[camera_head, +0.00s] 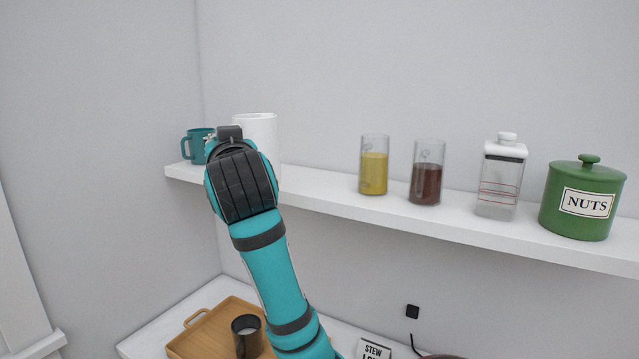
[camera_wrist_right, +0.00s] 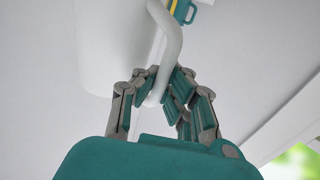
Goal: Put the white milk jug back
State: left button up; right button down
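The white milk jug (camera_head: 258,128) is upright at the left end of the wall shelf (camera_head: 330,194). Its lower part is hidden by my right arm in the head view, so I cannot tell whether it rests on the shelf. My right gripper is mostly hidden behind its own wrist there. In the right wrist view the fingers of my right gripper (camera_wrist_right: 160,92) are closed around the lower part of the handle of the white jug (camera_wrist_right: 110,45). My left gripper is not in view.
A teal mug (camera_head: 196,145) stands left of the jug. Further right stand a yellow-filled glass (camera_head: 373,170), a dark-red-filled glass (camera_head: 426,178), a clear white-capped bottle (camera_head: 499,180) and a green NUTS jar (camera_head: 582,195). Below are a wooden tray (camera_head: 205,340) and dark cup (camera_head: 246,338).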

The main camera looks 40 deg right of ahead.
jog(key=d+f+p, duration=0.1)
jog(key=d, duration=0.4)
jog(key=w+d+f+p, duration=0.1)
jog(key=d+p, duration=0.1)
jog(key=d, duration=0.4)
jog(key=d+f+p, duration=0.1)
jog(key=d+p, duration=0.1)
jog(key=d, duration=0.3)
jog(key=shift+w+d+f, duration=0.2)
jog(key=shift+w+d, duration=0.05)
jog(key=shift+w, duration=0.1)
jog(key=shift+a, duration=0.1)
jog(key=shift+f, duration=0.15)
jog(key=c, duration=1.5)
grip_release()
